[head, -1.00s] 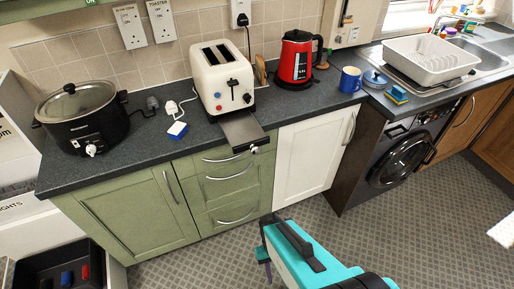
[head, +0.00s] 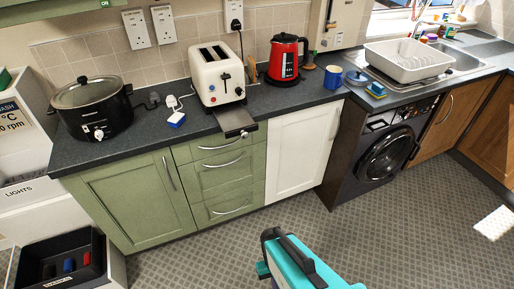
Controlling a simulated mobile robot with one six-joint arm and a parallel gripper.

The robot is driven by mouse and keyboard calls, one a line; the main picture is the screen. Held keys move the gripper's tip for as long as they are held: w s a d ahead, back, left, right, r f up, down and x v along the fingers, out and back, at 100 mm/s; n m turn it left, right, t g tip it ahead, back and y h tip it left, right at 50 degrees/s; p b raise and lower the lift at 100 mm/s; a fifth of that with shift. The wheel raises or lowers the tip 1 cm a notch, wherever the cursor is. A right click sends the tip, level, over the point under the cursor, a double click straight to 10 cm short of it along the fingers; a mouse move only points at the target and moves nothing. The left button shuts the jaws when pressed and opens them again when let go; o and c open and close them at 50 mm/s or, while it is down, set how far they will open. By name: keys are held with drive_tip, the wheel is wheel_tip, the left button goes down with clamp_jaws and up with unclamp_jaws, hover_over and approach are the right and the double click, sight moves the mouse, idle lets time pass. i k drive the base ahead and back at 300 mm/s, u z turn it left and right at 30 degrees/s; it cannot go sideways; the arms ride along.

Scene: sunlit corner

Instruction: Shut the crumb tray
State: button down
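The cream toaster (head: 218,78) stands on the dark counter against the tiled wall. Its flat grey crumb tray (head: 233,121) sticks out from the toaster's front and overhangs the counter edge above the green drawers. A small dark knob (head: 245,134) shows at the tray's front end. My teal and black gripper (head: 264,271) is at the bottom middle of the head view, in front of the cabinets and well apart from the tray. Its fingers are mostly hidden, so its opening does not show.
A slow cooker (head: 92,108) stands left of the toaster, with a white plug (head: 176,118) between them. A red kettle (head: 286,60) and blue mug (head: 333,77) stand to the right. A black bin (head: 62,262) is at lower left.

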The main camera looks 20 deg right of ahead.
sight(233, 120)
drive_tip(key=z, duration=0.25)
drive_tip(key=k, duration=0.55)
drive_tip(key=u, duration=1.5)
drive_tip(key=i, duration=0.6)
drive_tip(key=z, duration=0.2)
